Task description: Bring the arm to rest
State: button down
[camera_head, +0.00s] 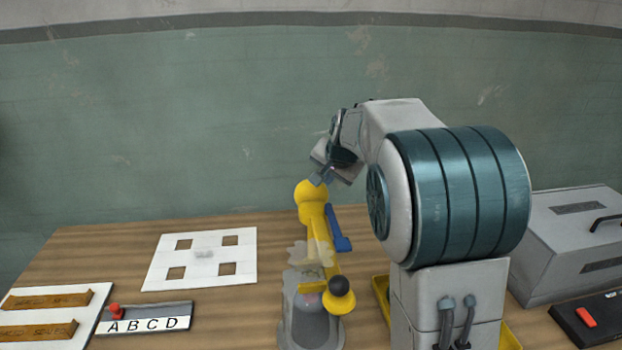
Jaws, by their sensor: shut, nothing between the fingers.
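My arm, grey with a ribbed teal joint, rises at the right of the head view and bends over to the left. My gripper (321,178) is at its end, small in view and partly hidden by my own wrist. It is shut and empty. Its tips appear just above the round top of a yellow upright piece (312,192); I cannot tell whether they touch it. A grey base (312,325) stands below this yellow piece, and a black ball (340,287) is at its lower end.
A blue bar (338,229) stands beside the yellow piece. A white board with square holes (205,256), a lettered slider (145,318) and a board with wooden strips (48,315) lie left. A yellow tray (381,295) and grey box (570,245) are right, on the wooden table (110,237).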

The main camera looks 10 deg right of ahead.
jog(key=s+f+n+g, duration=0.1)
jog(key=s+f+n, duration=0.1)
jog(key=s, duration=0.9)
jog(key=s+f+n+g, duration=0.1)
jog(key=s+f+n, duration=0.1)
jog(key=s, duration=1)
jog(key=s+f+n+g, duration=0.2)
jog(key=s+n, duration=0.1)
jog(key=s, duration=0.9)
jog(key=shift+f+n+h, duration=0.25)
jog(key=shift+n+h, duration=0.15)
jog(key=shift+s, duration=0.1)
